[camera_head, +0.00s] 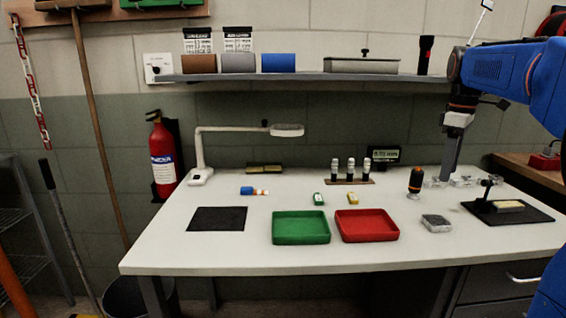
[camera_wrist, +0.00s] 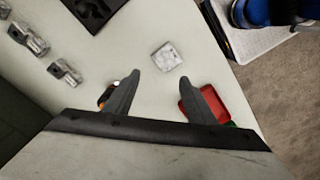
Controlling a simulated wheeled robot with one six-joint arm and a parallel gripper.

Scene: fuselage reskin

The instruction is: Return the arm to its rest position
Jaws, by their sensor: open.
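My blue arm (camera_head: 505,72) comes in from the right edge in the head view, with its wrist hanging down over the right part of the white table. My gripper (camera_head: 449,172) points down above the table, to the right of an orange-handled tool (camera_head: 415,181). In the wrist view my gripper (camera_wrist: 160,80) has its two fingers spread apart with nothing between them. A small clear box (camera_wrist: 166,57) lies on the table beyond the fingertips. The left finger partly hides the orange-handled tool, and the right finger partly hides the red tray (camera_wrist: 187,112).
The table (camera_head: 345,260) holds a green tray (camera_head: 301,228), the red tray (camera_head: 366,226), a dark mat (camera_head: 217,219) and a lamp (camera_head: 199,160). A small stand on a black mat (camera_head: 530,214) is at the right. A shelf (camera_head: 290,77) runs along the wall above.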

